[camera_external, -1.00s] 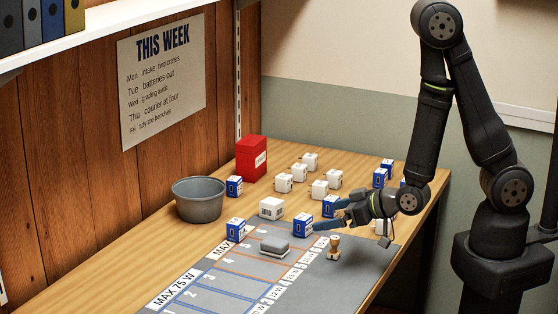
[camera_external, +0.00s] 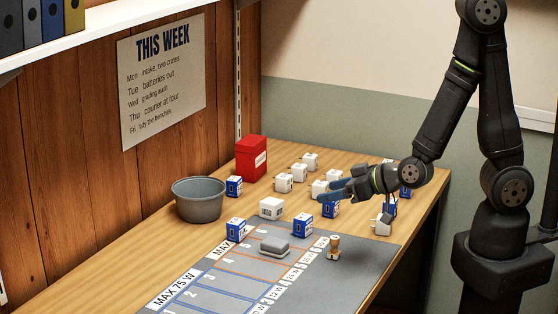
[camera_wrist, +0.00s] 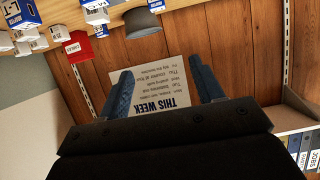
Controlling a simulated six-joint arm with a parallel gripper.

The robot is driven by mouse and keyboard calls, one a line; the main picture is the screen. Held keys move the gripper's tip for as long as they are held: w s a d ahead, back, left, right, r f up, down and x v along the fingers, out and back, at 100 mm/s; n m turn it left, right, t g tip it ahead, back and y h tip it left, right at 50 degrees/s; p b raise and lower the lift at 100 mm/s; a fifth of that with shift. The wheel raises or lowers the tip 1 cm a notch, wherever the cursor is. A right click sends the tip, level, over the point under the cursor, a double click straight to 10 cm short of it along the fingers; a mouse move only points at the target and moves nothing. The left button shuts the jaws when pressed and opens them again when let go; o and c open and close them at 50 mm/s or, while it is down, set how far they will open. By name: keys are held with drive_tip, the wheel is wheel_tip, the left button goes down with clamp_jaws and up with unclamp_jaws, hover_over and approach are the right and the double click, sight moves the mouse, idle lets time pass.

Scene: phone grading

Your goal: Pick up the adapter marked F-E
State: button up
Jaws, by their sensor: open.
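Several small adapters stand on the bench, some white and some blue and white. The letters on them are too small to read, so I cannot tell which one is marked F-E. My gripper (camera_external: 332,190) is open and empty among the adapters in the outside view, partly covering a white one (camera_external: 319,187). In the wrist view my gripper (camera_wrist: 163,88) points toward the wall, with adapters (camera_wrist: 95,13) at the upper left.
A grey mat (camera_external: 225,276) with numbered lanes carries a grey block (camera_external: 275,251) and a wooden stamp-like piece (camera_external: 334,247). A grey bin (camera_external: 198,205) and a red box (camera_external: 251,158) stand by the wooden wall. A poster (camera_external: 163,80) hangs above.

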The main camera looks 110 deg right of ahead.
wheel_tip(320, 180, up, 5)
drive_tip(key=w+d+f+m+y, duration=0.1)
drive_tip(key=w+d+y, duration=0.1)
drive_tip(key=w, duration=0.6)
drive_tip(key=w+d+y, duration=0.2)
drive_tip(key=w, duration=0.7)
drive_tip(key=w+d+f+m+g+y, duration=0.2)
drive_tip(key=w+d+m+g, duration=0.1)
drive_tip(key=w+d, duration=0.55)
drive_tip(key=m+g+h, duration=0.2)
drive_tip(key=m+g, duration=0.8)
drive_tip(key=m, duration=0.2)
hover_over(234, 178)
drive_tip(key=w+a, duration=0.4)
drive_tip(key=a, duration=0.3)
wheel_tip(234, 178, down, 3)
drive_tip(key=x, duration=1.1)
drive_tip(key=shift+w+f, duration=0.15)
drive_tip(key=shift+f, duration=0.05)
drive_tip(key=shift+x, duration=2.95)
